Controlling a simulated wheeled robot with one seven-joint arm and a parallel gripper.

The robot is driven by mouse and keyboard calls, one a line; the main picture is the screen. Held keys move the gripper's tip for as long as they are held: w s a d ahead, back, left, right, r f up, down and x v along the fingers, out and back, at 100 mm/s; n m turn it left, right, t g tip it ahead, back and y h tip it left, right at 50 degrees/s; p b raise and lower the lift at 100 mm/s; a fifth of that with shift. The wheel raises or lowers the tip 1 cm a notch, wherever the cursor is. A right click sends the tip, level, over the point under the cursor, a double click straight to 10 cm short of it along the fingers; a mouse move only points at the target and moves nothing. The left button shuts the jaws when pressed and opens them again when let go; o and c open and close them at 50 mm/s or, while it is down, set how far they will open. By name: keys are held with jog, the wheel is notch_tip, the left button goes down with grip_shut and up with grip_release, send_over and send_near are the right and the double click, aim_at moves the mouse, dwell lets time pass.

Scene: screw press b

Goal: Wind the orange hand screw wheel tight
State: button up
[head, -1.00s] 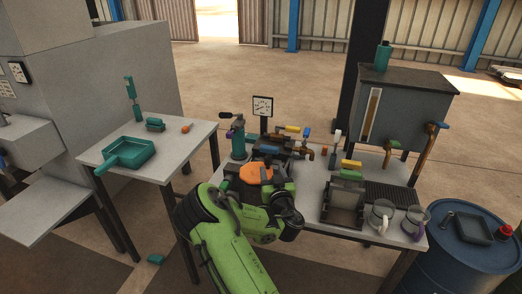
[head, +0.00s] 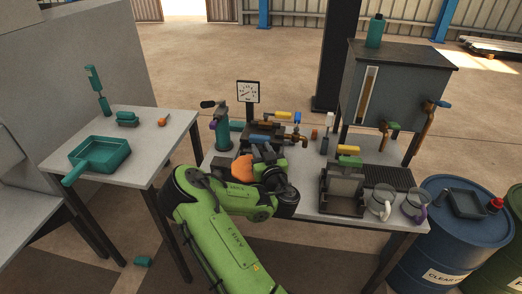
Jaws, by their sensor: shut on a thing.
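The orange hand screw wheel (head: 243,167) is on the dark press on the middle table. My arm covers part of the wheel and much of the press. My gripper (head: 262,160) is at the wheel's right and far side, shut on it. The fingertips are small and partly hidden, so the exact contact points do not show.
Two glass jugs (head: 382,201) stand at the table's right. A side table (head: 165,131) at the left holds a teal tray (head: 99,155).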

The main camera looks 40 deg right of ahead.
jog(key=c, duration=0.4)
jog(key=shift+c, duration=0.2)
